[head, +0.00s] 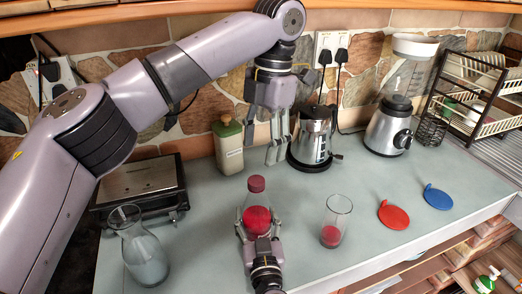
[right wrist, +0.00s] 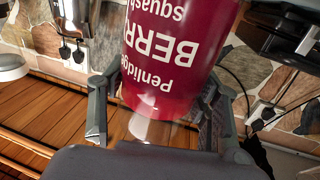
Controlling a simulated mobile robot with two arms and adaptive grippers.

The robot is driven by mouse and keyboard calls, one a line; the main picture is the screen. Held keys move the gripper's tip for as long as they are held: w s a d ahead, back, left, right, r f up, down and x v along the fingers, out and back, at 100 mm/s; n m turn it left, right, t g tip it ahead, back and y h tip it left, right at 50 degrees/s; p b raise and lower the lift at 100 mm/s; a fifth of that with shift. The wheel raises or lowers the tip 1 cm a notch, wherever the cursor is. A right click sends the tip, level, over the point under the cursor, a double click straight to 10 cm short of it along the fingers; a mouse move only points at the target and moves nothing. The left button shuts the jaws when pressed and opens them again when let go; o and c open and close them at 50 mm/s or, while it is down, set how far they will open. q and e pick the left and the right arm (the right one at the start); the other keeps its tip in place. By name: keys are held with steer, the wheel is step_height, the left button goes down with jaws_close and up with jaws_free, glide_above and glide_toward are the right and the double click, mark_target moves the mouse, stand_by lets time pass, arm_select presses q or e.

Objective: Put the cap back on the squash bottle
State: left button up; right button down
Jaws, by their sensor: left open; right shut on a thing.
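The squash bottle (head: 255,200) stands upright near the front middle of the counter, with a red label and a dull red cap (head: 256,184) at its top. The cap looks seated on the neck; I cannot tell whether it is tight. My right gripper (head: 258,236) is shut around the bottle's lower part from the front. In the right wrist view the bottle's berry squash label (right wrist: 170,60) shows upside down between the fingers. My left gripper (head: 278,150) is open and empty, fingers pointing down, above and behind the bottle and apart from it.
A glass (head: 336,222) with red drink stands right of the bottle, near red (head: 393,215) and blue (head: 438,197) lids. A carafe (head: 145,258) and grill (head: 140,185) are left. A canister (head: 229,150), kettle (head: 311,140) and blender (head: 389,130) stand behind.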

steer(key=shift+c, duration=2.3)
jaws_free()
steer(key=s+d, duration=0.1)
steer(key=s, duration=1.1)
steer(key=shift+d, duration=0.2)
